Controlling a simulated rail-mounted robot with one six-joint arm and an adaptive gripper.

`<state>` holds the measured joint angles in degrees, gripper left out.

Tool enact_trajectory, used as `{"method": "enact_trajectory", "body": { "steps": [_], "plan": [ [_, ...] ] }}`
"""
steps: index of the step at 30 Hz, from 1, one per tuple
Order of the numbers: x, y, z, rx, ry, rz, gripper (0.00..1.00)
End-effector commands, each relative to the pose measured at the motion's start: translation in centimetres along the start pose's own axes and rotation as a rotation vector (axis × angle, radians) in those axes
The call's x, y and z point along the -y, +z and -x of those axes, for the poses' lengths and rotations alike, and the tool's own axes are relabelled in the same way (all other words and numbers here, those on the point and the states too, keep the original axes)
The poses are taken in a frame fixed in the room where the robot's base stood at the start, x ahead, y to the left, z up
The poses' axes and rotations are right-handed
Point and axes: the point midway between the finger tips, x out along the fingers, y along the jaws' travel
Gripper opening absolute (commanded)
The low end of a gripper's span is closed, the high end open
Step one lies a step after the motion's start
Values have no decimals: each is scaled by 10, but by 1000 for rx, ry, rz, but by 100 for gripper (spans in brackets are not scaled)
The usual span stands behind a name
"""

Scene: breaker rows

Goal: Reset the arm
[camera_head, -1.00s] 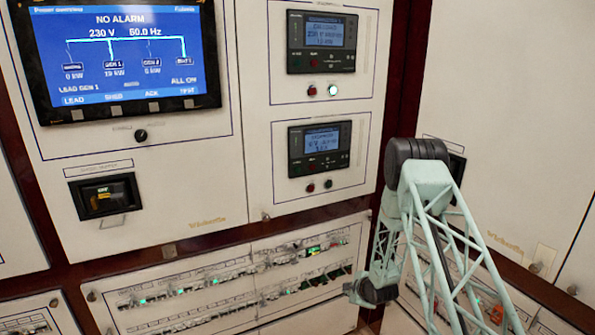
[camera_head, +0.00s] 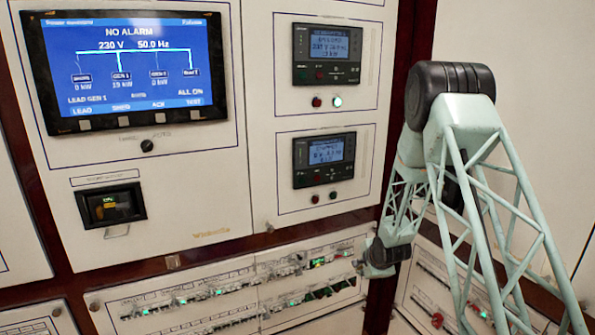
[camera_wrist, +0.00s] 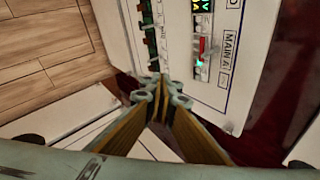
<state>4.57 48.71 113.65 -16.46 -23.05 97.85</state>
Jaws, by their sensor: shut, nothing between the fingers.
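My arm (camera_head: 470,130), a pale green lattice with a black elbow joint, stands at the right in the head view. Its lower part reaches down in front of the breaker rows. My gripper shows in the wrist view (camera_wrist: 161,88), its fingertips together and nothing between them. It points toward the breaker panel (camera_wrist: 168,22), close to a green-lit breaker with a red lever (camera_wrist: 201,48) beside a label reading MAIN A. Whether the fingertips touch the panel cannot be told. In the head view the gripper is hidden or too small to make out.
A blue screen (camera_head: 128,60) reads NO ALARM. Two controller displays (camera_head: 327,53) sit to its right. Breaker rows (camera_head: 235,287) with green lights run along the lower panel. A wooden floor (camera_wrist: 45,45) shows in the wrist view. A plain white panel (camera_head: 540,60) lies behind my arm.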

Motion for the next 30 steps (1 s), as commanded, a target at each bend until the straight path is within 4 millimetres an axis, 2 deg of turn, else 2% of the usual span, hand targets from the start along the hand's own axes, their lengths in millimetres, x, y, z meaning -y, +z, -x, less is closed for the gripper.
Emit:
{"method": "enact_trajectory", "body": {
  "steps": [1, 15, 30],
  "plan": [
    [6, 0, 11, -4, 2, 17, 0],
    [36, -2, 102, -36, 43, 188, 0],
    [52, 2, 203, -53, 93, 366, 0]
  ]
}}
